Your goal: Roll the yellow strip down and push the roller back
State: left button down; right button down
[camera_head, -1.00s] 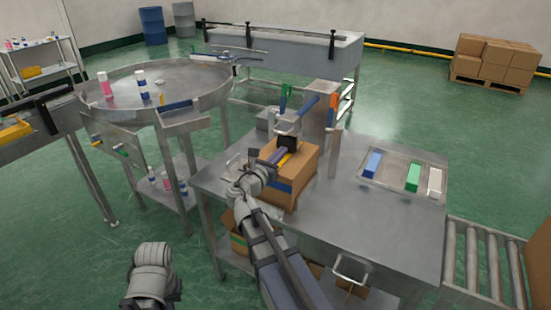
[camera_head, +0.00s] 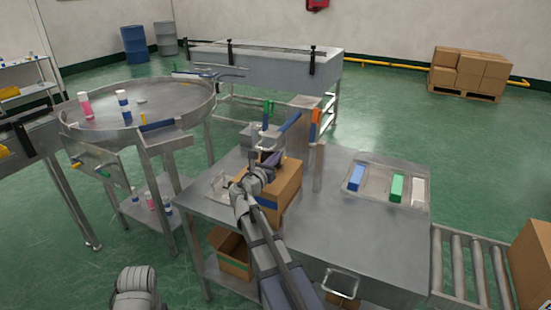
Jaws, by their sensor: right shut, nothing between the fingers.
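My right gripper (camera_head: 272,160) is at the top of a cardboard box (camera_head: 287,188) on the steel table; its fingers are small and dark, and shut with nothing between them. My arm hides part of the box's left side. A blue band (camera_head: 265,202) shows on the box's front. I cannot make out the yellow strip clearly, nor which part is the roller. My left gripper is out of view; only part of that arm shows at the bottom left.
A tray (camera_head: 373,193) with blue, green and white blocks lies on the table's right. A grey post (camera_head: 305,125) with an orange part stands behind the box. A roller conveyor (camera_head: 475,265) is at the right, a round table (camera_head: 180,100) at the left. An open carton (camera_head: 233,255) sits below.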

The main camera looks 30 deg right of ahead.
aim_at(282, 149)
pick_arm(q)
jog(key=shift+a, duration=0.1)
pick_arm(e)
jog(key=x, duration=1.9)
jog(key=shift+r, duration=0.2)
jog(key=shift+w+d, duration=0.1)
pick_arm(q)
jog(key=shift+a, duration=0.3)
pick_arm(e)
jog(key=v, duration=1.4)
jog(key=shift+s+a+f, duration=0.1)
jog(key=shift+s+a, duration=0.1)
jog(key=shift+a, duration=0.15)
